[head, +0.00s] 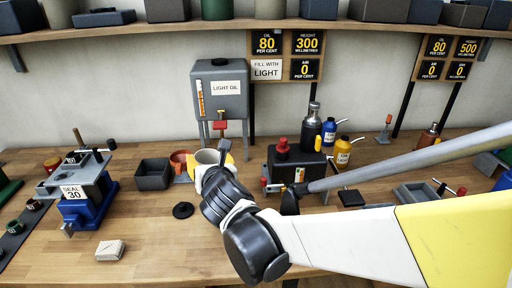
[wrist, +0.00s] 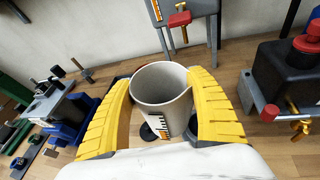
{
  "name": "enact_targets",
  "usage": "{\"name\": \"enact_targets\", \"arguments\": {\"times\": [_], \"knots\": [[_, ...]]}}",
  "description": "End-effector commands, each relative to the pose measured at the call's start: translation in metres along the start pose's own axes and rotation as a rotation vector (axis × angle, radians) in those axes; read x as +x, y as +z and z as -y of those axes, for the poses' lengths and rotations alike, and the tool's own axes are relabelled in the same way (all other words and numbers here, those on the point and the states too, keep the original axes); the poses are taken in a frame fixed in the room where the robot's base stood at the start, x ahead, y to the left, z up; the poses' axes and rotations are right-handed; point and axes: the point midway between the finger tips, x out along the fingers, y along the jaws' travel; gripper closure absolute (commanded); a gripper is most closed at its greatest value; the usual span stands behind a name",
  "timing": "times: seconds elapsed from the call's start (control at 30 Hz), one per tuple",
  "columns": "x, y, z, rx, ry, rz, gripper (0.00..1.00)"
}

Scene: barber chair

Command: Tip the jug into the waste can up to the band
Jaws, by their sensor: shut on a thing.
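A pale grey jug (head: 206,157) is upright between the yellow fingers of my gripper (head: 222,158), near the middle of the bench. In the wrist view the jug (wrist: 160,84) shows its open mouth, and a black and white scale with an orange mark is on its near side. The fingers (wrist: 165,112) are closed against its two sides. I see no clear liquid surface inside it. An orange-brown pot (head: 180,156) stands just left of the jug, partly hidden. I cannot tell which vessel is the waste can.
A grey tank (head: 220,92) labelled light oil stands behind the jug, with a red tap (head: 219,125) above it. A dark open bin (head: 153,174) is to the left. A black machine (head: 296,168) is to the right. A black disc (head: 183,210) lies in front on the bench.

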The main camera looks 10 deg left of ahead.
Motion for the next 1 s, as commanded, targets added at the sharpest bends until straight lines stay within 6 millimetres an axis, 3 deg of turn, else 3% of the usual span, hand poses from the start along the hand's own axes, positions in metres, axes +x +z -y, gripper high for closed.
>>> {"name": "enact_targets", "arguments": {"times": [0.33, 0.8, 1.0], "knots": [[-0.001, 0.004, 0.000, 0.000, 0.000, 0.000, 0.77], [-0.014, 0.043, -0.006, 0.000, 0.000, 0.001, 0.77], [-0.016, 0.048, -0.006, 0.000, 0.000, 0.001, 0.77]]}}
